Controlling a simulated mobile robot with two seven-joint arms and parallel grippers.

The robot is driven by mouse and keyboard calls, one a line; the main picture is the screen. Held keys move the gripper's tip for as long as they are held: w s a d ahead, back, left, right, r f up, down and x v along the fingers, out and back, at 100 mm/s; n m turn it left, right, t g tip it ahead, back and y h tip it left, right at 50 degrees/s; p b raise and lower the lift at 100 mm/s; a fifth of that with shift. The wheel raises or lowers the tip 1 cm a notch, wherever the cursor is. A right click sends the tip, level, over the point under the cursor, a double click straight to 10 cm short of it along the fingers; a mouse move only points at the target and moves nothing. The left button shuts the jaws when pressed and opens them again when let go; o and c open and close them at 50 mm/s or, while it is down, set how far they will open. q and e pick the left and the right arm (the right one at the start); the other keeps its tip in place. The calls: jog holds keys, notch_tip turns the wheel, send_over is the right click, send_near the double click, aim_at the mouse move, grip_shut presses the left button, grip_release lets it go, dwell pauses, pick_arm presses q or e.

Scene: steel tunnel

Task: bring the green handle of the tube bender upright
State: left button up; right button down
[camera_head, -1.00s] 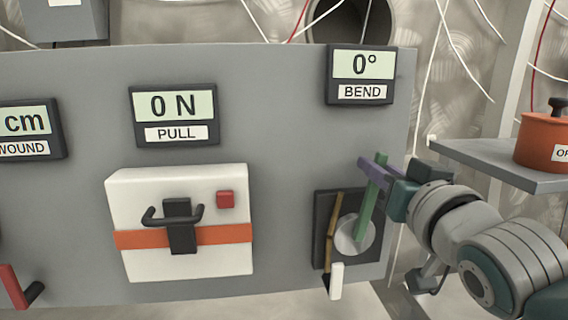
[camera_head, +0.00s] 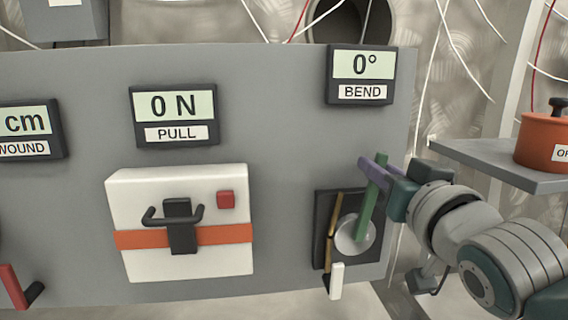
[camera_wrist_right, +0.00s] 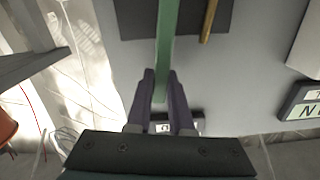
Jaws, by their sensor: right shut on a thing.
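The tube bender is a dark plate (camera_head: 320,232) with a pale round disc (camera_head: 352,238) at the lower right of the grey panel. Its green handle (camera_head: 369,205) rises from the disc, leaning slightly right at the top. A thin brown tube (camera_head: 330,232) stands left of it, with a white-ended lever (camera_head: 336,281) below. My right gripper (camera_head: 375,168) is shut on the green handle near its upper end. In the right wrist view the purple fingers (camera_wrist_right: 164,90) sit on both sides of the green handle (camera_wrist_right: 165,45). My left gripper is not in view.
A display (camera_head: 361,75) above the bender reads 0° BEND. Left of it are a PULL display (camera_head: 174,115) reading 0 N and a white box (camera_head: 200,262) with an orange band.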

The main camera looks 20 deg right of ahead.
jog(key=shift+w+a+r+n+p, duration=0.15)
jog(key=shift+a+n+p, duration=0.25)
jog(key=shift+a+n, duration=0.25)
jog(key=shift+w+a+n, duration=0.1)
jog(key=shift+a+n, duration=0.25)
jog(key=shift+a, duration=0.05)
jog(key=c, duration=0.8)
grip_release()
jog(key=b+v, duration=0.1)
jog(key=v, duration=0.9)
jog(key=shift+w+a, duration=0.1)
